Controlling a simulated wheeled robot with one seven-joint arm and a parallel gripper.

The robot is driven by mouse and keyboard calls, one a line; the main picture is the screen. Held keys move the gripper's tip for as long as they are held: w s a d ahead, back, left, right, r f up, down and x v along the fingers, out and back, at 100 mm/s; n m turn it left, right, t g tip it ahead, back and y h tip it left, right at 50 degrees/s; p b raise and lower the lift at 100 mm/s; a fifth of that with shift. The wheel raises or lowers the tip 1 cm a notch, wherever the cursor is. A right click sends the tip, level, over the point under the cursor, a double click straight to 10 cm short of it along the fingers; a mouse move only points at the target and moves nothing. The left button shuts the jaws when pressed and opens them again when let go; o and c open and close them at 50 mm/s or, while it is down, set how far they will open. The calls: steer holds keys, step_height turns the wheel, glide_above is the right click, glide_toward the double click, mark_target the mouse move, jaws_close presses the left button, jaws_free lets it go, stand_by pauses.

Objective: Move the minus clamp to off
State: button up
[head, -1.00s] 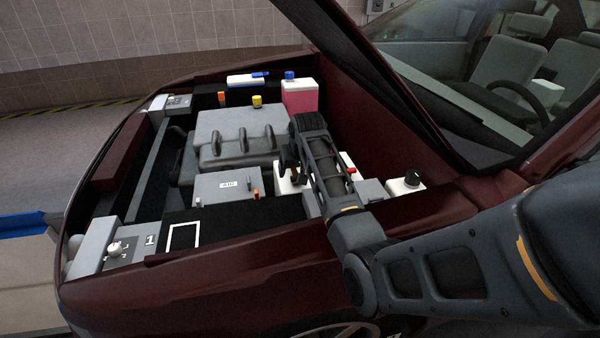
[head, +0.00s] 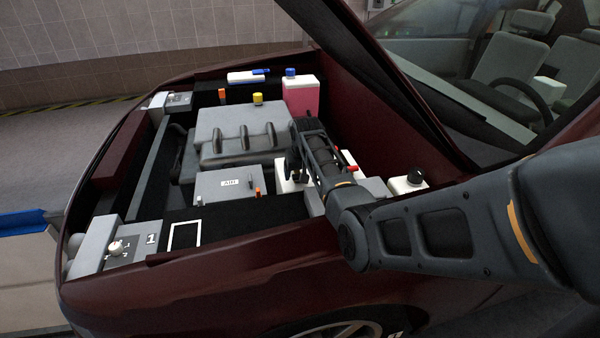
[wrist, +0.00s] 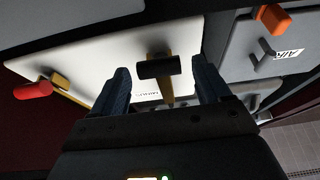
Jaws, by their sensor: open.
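The minus clamp is a black-headed handle (wrist: 158,67) on a brass-coloured stem, on the white battery top (wrist: 85,50), beside an upside-down label that seems to read MINUS. My gripper (wrist: 160,72) is open in the wrist view, with one blue finger on each side of the clamp. Small gaps show between the fingers and the black head, so it is not gripped. In the head view my gripper (head: 293,165) is over the white battery (head: 284,186), and my arm hides most of the clamp.
A red-handled clamp (wrist: 33,90) stands on the same battery; its red end (head: 348,169) shows right of my arm. A grey AIR box (head: 222,185) with an orange-tipped lever (wrist: 272,18) is close beside. The raised hood (head: 385,80) rises behind my arm.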

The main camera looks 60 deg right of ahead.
steer(key=shift+c, duration=0.3)
jaws_close()
stand_by(0.5)
